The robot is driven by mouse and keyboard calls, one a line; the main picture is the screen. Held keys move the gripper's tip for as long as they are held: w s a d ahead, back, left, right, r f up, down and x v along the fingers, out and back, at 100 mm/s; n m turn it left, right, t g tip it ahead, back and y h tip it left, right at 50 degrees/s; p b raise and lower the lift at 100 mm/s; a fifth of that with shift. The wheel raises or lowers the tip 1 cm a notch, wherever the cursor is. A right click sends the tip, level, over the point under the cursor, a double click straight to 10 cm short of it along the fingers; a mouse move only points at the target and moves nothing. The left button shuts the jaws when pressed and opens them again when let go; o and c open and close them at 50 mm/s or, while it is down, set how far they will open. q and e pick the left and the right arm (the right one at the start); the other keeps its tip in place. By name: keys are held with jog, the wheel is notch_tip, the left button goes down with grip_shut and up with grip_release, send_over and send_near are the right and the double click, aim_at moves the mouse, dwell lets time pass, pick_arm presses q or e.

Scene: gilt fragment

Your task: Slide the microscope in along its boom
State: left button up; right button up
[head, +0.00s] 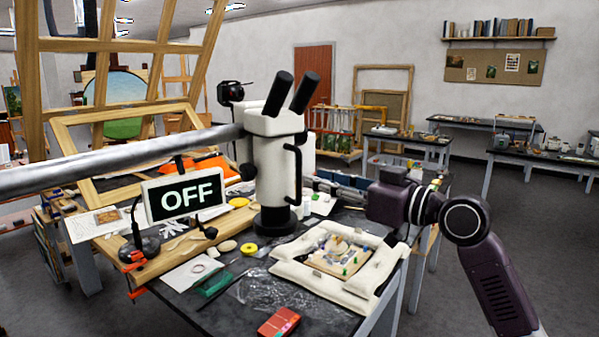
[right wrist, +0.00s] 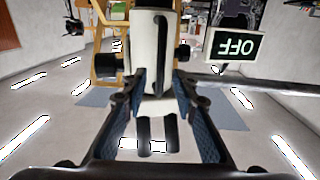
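The white microscope (head: 275,165) stands upright over the black worktable, with dark eyepieces on top and a black lens end below. Its grey boom (head: 120,165) enters from the left and meets the upper body. A black handle (head: 294,172) runs down its right side. My right gripper (head: 316,185) is close to the handle, reaching in from the right. In the right wrist view, the microscope (right wrist: 145,50) appears upside down. The open fingers (right wrist: 159,78) are spread with the handle (right wrist: 159,55) between their lines; I cannot tell whether they touch it. My left gripper is not in view.
A framed relief on white cushions (head: 335,252) lies below my right gripper. An OFF sign (head: 187,195) stands before the boom. A red box (head: 279,322) sits at the front edge. A wooden easel frame (head: 110,110) rises at left. Floor at right is open.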

aim_at(301, 175)
jog(key=p+x, duration=0.2)
jog(key=x, duration=0.4)
jog(key=shift+a, duration=0.1)
jog(key=shift+c, duration=0.4)
grip_shut()
